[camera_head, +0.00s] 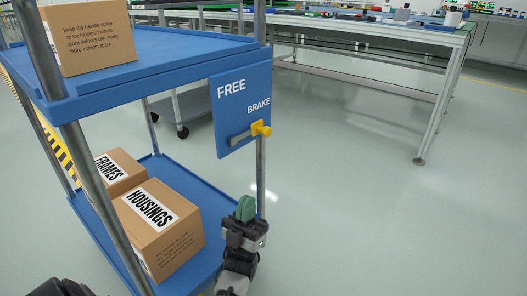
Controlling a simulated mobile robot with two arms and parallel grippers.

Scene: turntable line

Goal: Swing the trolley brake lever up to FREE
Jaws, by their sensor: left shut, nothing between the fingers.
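The brake lever (243,136) is a grey bar with a yellow knob (261,129) on a blue plate (228,100) at the trolley's near right corner. It points right and slightly up, with its knob just below the word BRAKE. The word FREE stands at the plate's upper left. My left gripper (245,208), with green fingertips, is shut and empty. It shows below the plate and the lever, apart from the knob in the picture, and points up. My right gripper is not in view.
The blue trolley (160,72) has a carton (95,38) on its top shelf. Cartons marked HOUSINGS (160,232) and FRAMES (119,174) stand on its lower shelf. Metal posts rise at its corners. A long workbench (380,28) stands behind. The floor to the right is clear.

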